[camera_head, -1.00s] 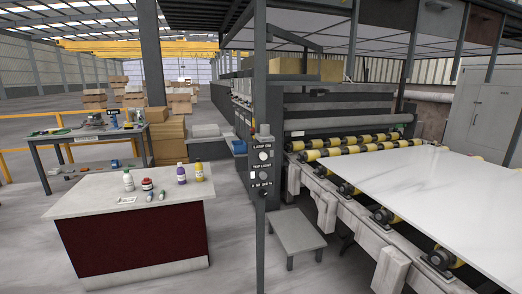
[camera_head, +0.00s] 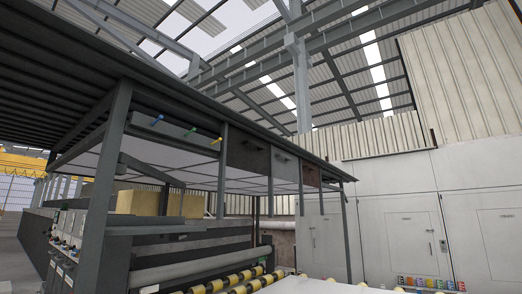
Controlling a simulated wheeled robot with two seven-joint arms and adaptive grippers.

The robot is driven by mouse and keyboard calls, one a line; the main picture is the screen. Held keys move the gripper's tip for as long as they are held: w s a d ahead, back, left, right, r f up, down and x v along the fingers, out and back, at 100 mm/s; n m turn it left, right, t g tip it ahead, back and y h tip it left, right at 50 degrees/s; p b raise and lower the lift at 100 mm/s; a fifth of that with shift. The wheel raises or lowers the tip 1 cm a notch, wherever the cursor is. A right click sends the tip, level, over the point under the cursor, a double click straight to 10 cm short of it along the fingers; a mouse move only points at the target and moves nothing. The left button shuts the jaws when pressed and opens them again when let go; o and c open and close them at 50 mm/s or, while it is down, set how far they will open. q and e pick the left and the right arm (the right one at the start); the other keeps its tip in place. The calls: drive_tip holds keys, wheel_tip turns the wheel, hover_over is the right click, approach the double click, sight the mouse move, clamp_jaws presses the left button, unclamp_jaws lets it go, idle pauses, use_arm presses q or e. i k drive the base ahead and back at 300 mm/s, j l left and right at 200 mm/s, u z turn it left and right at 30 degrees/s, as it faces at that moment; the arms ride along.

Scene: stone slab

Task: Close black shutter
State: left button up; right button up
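A row of panels hangs along the upper front of the machine's dark canopy frame. The leftmost, a very dark, near-black panel (camera_head: 247,155), looks like the black shutter. A dark grey panel (camera_head: 284,168) and a brown panel (camera_head: 311,175) hang to its right. Small dark knobs or handles stand out from these panels. I cannot tell whether the dark panel counts as open or shut. Neither of my grippers is in view.
Blue (camera_head: 157,119), green (camera_head: 190,131) and yellow (camera_head: 215,140) pegs stick out left of the panels. Dark posts (camera_head: 105,185) hold up the canopy. Below are yellow-collared rollers (camera_head: 240,282) and a white slab (camera_head: 310,286). Pale cabinets (camera_head: 405,235) stand at right.

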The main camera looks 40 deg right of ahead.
sight(245, 152)
drive_tip(key=i+l+z, duration=0.15)
drive_tip(key=i+l, duration=0.15)
drive_tip(key=i+l+z, duration=0.15)
drive_tip(key=i, duration=0.35)
drive_tip(key=i+l, duration=0.2)
drive_tip(key=i+l+z, duration=0.1)
drive_tip(key=l, duration=0.3)
drive_tip(key=i, duration=0.1)
